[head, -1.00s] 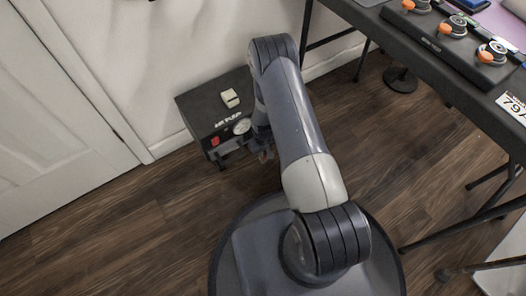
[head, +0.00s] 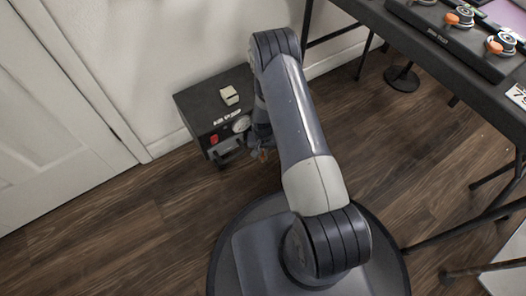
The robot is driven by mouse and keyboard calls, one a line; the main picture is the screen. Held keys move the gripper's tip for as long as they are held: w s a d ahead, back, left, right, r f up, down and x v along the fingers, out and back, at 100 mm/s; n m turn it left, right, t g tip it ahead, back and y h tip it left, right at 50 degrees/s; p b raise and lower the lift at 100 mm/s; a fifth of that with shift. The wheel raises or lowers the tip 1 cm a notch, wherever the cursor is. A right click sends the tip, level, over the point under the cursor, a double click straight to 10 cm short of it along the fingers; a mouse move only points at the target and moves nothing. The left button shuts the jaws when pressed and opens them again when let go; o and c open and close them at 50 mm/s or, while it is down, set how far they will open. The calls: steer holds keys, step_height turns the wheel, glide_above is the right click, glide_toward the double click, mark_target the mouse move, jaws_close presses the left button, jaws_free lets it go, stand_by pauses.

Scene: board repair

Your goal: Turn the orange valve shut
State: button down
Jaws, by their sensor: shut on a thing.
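A black pump box (head: 200,104) stands on the floor against the white wall. It has a red switch (head: 213,139), a round gauge (head: 241,124) and a handle on its front. My arm reaches down to the right end of this front. My gripper (head: 260,151) is partly hidden behind my arm, low beside the box. A small orange bit, the orange valve (head: 263,156), shows at the fingers, and the gripper is shut on it. Most of the valve is hidden, so how far it is turned cannot be seen.
A dark table (head: 400,38) with thin black legs stands at the right. On it is a black strip (head: 431,38) with round orange-and-grey pieces. A round black foot (head: 402,78) is on the floor under the table. A white door (head: 60,110) is at the left. The wooden floor in front of the box is clear.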

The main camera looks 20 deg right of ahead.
mark_target(263, 152)
steer(key=shift+m, duration=0.8)
steer(key=c, duration=1.5)
jaws_free()
steer(key=shift+r, duration=0.1)
step_height(263, 152, up, 11)
steer(key=p, duration=0.4)
steer(key=shift+f, duration=0.2)
